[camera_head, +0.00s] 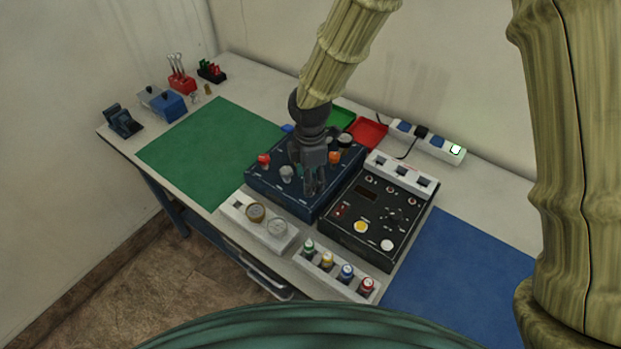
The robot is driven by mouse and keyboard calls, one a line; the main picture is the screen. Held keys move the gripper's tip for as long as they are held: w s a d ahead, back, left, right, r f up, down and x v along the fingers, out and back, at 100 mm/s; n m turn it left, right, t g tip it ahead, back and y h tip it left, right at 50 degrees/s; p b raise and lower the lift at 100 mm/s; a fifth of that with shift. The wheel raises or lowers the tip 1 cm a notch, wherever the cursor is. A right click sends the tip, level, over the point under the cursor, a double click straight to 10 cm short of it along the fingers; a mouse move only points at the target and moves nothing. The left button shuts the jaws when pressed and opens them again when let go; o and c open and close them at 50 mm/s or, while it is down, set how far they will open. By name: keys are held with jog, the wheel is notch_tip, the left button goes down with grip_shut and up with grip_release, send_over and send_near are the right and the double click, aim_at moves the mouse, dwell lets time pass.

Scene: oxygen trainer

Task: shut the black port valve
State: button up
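A dark blue trainer box (262,179) stands on the table, with several knobs on its top. I cannot tell which part is the black port valve. My gripper (314,190) points down over the box's front right part and hides some of its top. Its fingers look close together, but whether they are open, shut or touching anything is unclear.
A black control box (353,226) stands close on the right. In front are a white gauge block (248,222) and a rack of coloured caps (327,275). A red tray (370,131) and a power strip (430,141) lie behind. Green (205,155) and blue (465,275) mats are clear.

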jog(key=shift+w+f, duration=0.95)
jog(key=shift+f, duration=0.2)
jog(key=shift+s, duration=0.45)
jog(key=shift+s+r, duration=0.35)
jog(key=shift+s, duration=0.35)
jog(key=shift+w+f, duration=0.55)
jog(key=shift+w, duration=0.15)
jog(key=c, duration=0.6)
jog(key=shift+r, duration=0.1)
jog(key=c, duration=0.4)
jog(key=shift+s+r, duration=0.15)
